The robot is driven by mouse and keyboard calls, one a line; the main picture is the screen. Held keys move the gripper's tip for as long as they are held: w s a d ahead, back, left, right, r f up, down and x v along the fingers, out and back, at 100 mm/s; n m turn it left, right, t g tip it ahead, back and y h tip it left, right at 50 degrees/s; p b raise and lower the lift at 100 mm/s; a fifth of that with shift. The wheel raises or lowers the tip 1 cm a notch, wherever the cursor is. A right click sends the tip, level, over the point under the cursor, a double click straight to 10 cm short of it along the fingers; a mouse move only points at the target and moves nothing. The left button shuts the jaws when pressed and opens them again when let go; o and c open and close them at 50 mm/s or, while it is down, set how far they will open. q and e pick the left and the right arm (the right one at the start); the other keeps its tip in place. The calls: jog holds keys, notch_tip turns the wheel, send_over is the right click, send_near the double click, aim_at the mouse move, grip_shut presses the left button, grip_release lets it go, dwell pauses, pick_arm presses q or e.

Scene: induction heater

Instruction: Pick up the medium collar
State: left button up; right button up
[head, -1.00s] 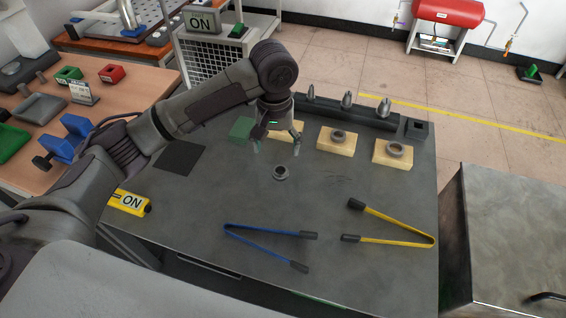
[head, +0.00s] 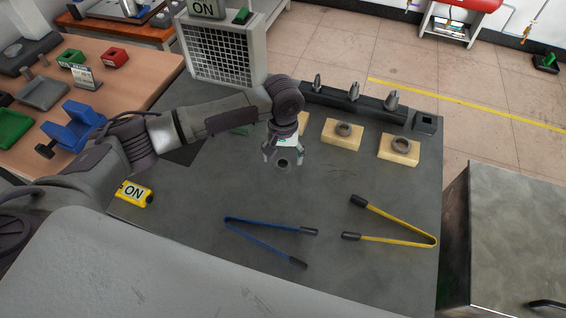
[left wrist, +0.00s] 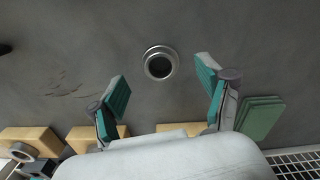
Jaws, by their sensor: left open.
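A grey metal collar (head: 282,165) lies on the bare dark tabletop, directly under my left gripper (head: 283,156). In the left wrist view the collar (left wrist: 160,63) shows as a round flanged ring with a dark hole, between and beyond the two teal finger pads (left wrist: 164,96). The left gripper is open, points down and holds nothing. I cannot tell by size which is the medium collar. My right gripper is not in view.
Blue tongs (head: 268,240) and yellow tongs (head: 395,228) lie at the table's front. A dark rack with several pointed metal pieces (head: 353,92) stands behind the blocks. Green pads (left wrist: 261,117) lie near the gripper.

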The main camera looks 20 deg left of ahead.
pick_arm(q)
jog(key=shift+w+f, duration=0.1)
jog(key=shift+f, duration=1.25)
jog(key=c, duration=1.3)
jog(key=shift+c, duration=0.2)
jog(key=shift+r, duration=0.2)
